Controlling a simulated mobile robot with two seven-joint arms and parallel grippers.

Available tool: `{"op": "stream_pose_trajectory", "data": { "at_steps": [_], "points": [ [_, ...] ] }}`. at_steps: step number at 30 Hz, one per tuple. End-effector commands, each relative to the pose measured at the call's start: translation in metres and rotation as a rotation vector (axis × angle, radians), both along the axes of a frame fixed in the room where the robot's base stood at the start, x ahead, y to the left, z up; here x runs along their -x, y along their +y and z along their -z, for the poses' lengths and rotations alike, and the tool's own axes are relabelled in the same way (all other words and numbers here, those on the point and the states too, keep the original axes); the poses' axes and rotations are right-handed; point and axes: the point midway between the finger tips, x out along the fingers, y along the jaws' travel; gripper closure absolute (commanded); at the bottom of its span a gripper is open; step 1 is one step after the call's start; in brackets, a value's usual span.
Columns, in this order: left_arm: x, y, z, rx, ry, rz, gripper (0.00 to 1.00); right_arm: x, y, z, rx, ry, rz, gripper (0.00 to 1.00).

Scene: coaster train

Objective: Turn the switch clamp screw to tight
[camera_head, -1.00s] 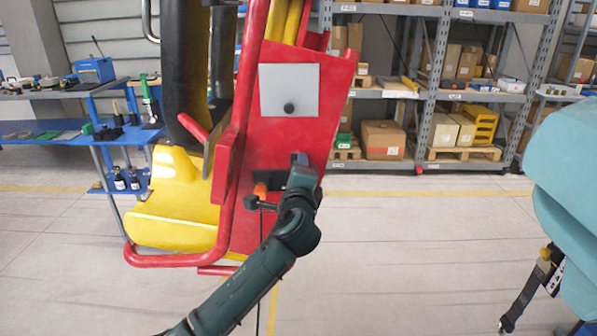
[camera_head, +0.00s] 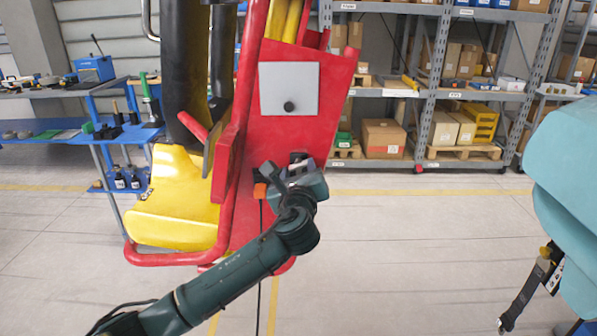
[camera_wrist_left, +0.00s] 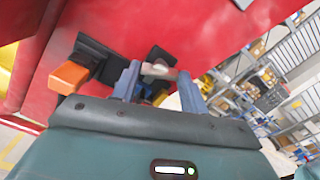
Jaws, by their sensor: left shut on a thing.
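A red side panel (camera_head: 285,137) of a coaster seat carries a small dark switch (camera_wrist_left: 98,58) with an orange tab (camera_wrist_left: 68,77), also seen in the head view (camera_head: 260,190). My left gripper (camera_head: 287,168) is at the panel's lower part, just right of the orange tab. In the left wrist view its two grey-blue fingers (camera_wrist_left: 157,80) are shut on a small pale metal piece, which looks like the clamp screw (camera_wrist_left: 157,70). A dark block sits behind it. The screw's far end and its seat are partly hidden. My right gripper is not in view.
A yellow seat (camera_head: 175,205) with red tube frame (camera_head: 175,260) is left of the panel. A blue workbench (camera_head: 75,135) stands behind. Shelves with boxes (camera_head: 383,139) are at the back. A large teal body (camera_head: 565,190) with a hanging strap is at right. The floor between is clear.

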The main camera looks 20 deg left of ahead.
Motion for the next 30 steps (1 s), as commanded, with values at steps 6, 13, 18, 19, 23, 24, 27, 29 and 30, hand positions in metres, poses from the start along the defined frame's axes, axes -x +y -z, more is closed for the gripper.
{"op": "stream_pose_trajectory", "data": {
  "at_steps": [6, 13, 18, 19, 23, 24, 27, 29, 30],
  "points": [
    [-0.0001, 0.0005, 0.0006, -0.142, 0.043, -0.002, 0.79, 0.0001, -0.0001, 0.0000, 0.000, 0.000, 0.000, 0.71],
    [-0.0001, 0.0004, 0.0005, -0.230, 0.068, -0.001, 0.79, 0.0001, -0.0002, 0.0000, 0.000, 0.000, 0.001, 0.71],
    [0.0000, 0.0003, 0.0006, -0.259, 0.076, -0.001, 0.79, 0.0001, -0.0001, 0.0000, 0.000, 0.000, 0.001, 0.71],
    [0.0000, 0.0003, 0.0006, -0.262, 0.077, -0.001, 0.79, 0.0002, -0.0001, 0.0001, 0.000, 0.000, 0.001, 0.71],
    [0.0001, 0.0002, 0.0007, -0.267, 0.078, -0.001, 0.79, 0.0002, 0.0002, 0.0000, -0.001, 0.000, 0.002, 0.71],
    [0.0001, 0.0002, 0.0007, -0.267, 0.078, -0.001, 0.79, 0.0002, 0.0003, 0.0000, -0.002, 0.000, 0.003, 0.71],
    [0.0001, 0.0002, 0.0007, -0.267, 0.078, -0.001, 0.79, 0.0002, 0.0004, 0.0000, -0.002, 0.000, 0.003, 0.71],
    [0.0000, 0.0001, 0.0007, -0.266, 0.078, -0.001, 0.79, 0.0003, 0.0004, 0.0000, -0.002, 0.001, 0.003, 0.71],
    [0.0000, 0.0001, 0.0007, -0.266, 0.078, -0.001, 0.79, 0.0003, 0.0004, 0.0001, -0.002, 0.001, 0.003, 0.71]
  ]
}}
